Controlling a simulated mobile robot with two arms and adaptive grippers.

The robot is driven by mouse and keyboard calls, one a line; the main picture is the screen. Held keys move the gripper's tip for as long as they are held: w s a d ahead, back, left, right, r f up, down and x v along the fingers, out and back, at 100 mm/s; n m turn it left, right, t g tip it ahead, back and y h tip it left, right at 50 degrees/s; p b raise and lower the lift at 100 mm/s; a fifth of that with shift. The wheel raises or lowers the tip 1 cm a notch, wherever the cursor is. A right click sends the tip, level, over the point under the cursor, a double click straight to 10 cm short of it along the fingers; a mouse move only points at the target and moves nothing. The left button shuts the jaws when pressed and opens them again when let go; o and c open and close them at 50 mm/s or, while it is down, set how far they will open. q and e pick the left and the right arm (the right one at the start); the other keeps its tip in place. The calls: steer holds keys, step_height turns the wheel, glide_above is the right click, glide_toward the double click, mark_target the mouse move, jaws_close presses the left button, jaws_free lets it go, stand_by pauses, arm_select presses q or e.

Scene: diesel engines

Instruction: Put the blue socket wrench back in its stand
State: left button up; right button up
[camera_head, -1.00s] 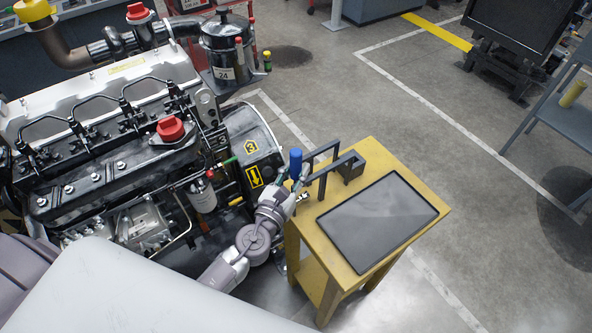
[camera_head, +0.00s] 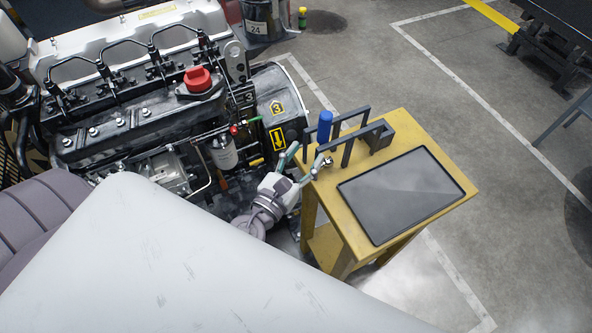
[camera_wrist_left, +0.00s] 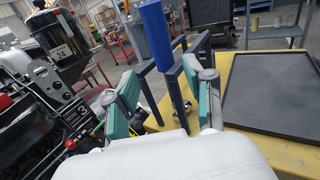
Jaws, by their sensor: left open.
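The blue socket wrench (camera_head: 325,126) stands nearly upright, blue handle on top, at the left end of the dark stand (camera_head: 378,135) on the yellow table. In the left wrist view the wrench's blue handle (camera_wrist_left: 156,38) rises beside the stand's dark bars (camera_wrist_left: 193,58). How its lower end sits in the stand is unclear. My left gripper (camera_head: 307,157) is open, with its fingers apart at the table's left edge, just in front of and below the blue handle. In the left wrist view its teal finger pads (camera_wrist_left: 163,98) flank empty space. My right gripper is not in view.
A dark flat panel (camera_head: 402,195) lies on the yellow table (camera_head: 452,196), filling its front right. A large diesel engine (camera_head: 140,120) stands close on the left, near my left arm. Open floor lies right of the table.

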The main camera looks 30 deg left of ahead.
arm_select(q)
steer(key=shift+s+a+b, duration=0.1)
steer(key=shift+s+b, duration=0.45)
steer(key=shift+s, duration=1.3)
